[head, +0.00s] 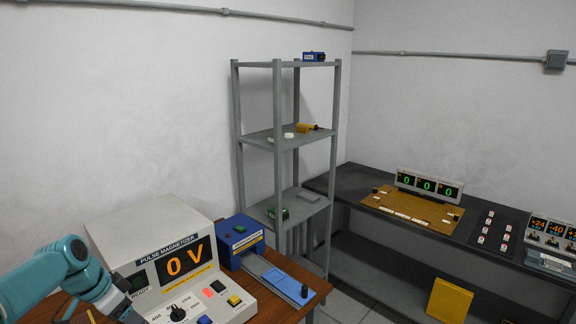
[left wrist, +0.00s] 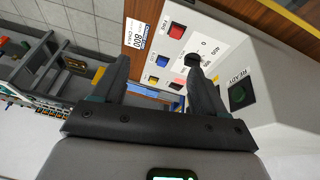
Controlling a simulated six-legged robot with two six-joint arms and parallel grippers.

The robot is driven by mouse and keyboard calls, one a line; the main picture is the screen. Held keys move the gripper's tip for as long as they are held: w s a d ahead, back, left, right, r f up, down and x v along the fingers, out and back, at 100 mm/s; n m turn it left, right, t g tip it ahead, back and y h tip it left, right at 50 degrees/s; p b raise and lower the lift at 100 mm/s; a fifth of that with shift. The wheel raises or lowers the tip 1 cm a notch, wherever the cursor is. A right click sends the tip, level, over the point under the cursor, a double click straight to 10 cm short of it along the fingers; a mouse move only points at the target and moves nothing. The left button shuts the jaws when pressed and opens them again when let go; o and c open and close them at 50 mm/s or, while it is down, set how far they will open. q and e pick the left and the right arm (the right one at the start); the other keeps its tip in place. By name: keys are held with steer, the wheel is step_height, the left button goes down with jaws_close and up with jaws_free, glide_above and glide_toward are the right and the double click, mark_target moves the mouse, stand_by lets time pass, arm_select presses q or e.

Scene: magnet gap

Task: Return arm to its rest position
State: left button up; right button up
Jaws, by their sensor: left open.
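My left arm comes in from the lower left of the head view, and its gripper (head: 105,305) is beside the left front of the pulse magnetizer (head: 150,222). The magnetizer is a beige box with a display reading 0 V, a black knob and several coloured buttons. In the left wrist view the gripper (left wrist: 158,75) is open, its two dark fingers apart with nothing held between them. The magnetizer's panel (left wrist: 215,45), with the knob, a red button, a blue button and a yellow button, shows beyond the fingers. My right gripper is in neither view.
A blue device (head: 240,243) with a sliding tray (head: 275,275) stands right of the magnetizer on the wooden table (head: 318,285). A grey shelf rack (head: 278,140) stands behind. A dark bench (head: 375,218) with displays runs along the right wall. The air above the table is free.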

arm_select(q)
steer(key=s+d+f+n+g, duration=0.15)
steer(key=s+d+f, duration=0.25)
steer(key=d+f, duration=0.6)
steer(key=s+d+f+n, duration=0.3)
steer(key=s+d+f, duration=0.25)
steer(key=f, duration=0.85)
steer(key=s+d+f+n, duration=0.1)
steer(key=s+d+f, duration=0.15)
steer(key=s, duration=0.35)
steer(key=s+d+f+n+g+h, duration=0.1)
steer(key=s+d+f+n, duration=0.1)
steer(key=s+d, duration=0.3)
steer(key=s+d+f+n, duration=0.1)
steer(key=s+d+f, duration=0.1)
steer(key=s, duration=0.5)
step_height(320, 180, down, 10)
steer(key=b, duration=1)
steer(key=shift+w+a, duration=0.1)
